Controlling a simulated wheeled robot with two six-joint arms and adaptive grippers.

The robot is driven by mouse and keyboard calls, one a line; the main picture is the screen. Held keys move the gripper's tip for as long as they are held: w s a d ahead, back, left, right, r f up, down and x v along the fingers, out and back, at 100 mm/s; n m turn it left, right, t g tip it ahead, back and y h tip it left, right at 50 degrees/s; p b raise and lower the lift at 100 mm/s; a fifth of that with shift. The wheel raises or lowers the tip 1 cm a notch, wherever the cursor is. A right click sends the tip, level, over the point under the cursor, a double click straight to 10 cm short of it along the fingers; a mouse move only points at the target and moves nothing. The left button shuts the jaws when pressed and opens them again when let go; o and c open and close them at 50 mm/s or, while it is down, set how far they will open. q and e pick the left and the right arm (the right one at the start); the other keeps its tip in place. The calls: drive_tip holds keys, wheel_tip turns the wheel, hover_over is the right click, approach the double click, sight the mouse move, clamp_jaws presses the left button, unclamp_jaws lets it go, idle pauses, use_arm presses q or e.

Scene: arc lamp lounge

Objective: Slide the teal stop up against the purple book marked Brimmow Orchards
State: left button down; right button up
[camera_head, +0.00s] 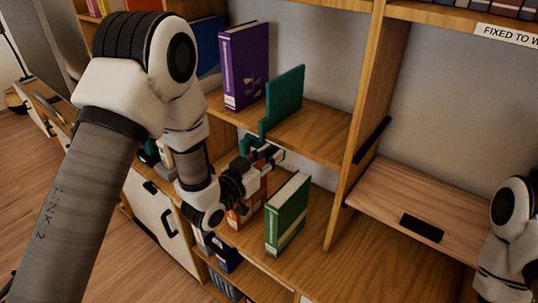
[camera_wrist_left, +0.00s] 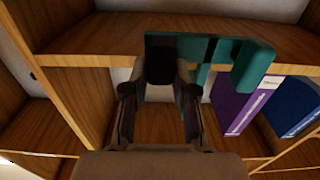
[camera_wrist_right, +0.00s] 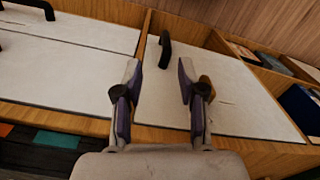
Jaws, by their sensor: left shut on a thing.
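The purple book (camera_head: 246,68) stands upright on the upper shelf, its spine facing out; its label is too small to read. It also shows in the left wrist view (camera_wrist_left: 238,112). The teal stop (camera_head: 286,94) stands to its right, with a strip of bare shelf between them at the front. Its lower part hangs over the shelf's front edge. My left gripper (camera_head: 268,155) is at this lower part, just below the shelf edge, and is shut on the stop. In the left wrist view the stop (camera_wrist_left: 254,68) is partly hidden. My right gripper (camera_wrist_right: 158,72) is open and empty.
A blue book (camera_head: 207,42) stands left of the purple one. Below, a green book (camera_head: 288,215) and an orange book (camera_head: 240,214) stand near my left gripper. The upper shelf (camera_head: 318,132) is clear right of the stop, up to the upright divider (camera_head: 356,130).

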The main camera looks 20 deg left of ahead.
use_arm(q)
drive_tip(key=shift+a, duration=0.1)
drive_tip(key=w+a, duration=0.4)
drive_tip(key=a, duration=0.7)
drive_tip(key=w+a, duration=0.4)
drive_tip(key=a, duration=0.7)
drive_tip(key=shift+b, duration=0.3)
drive_tip(key=c, duration=0.9)
unclamp_jaws()
drive_tip(key=shift+v, duration=5.95)
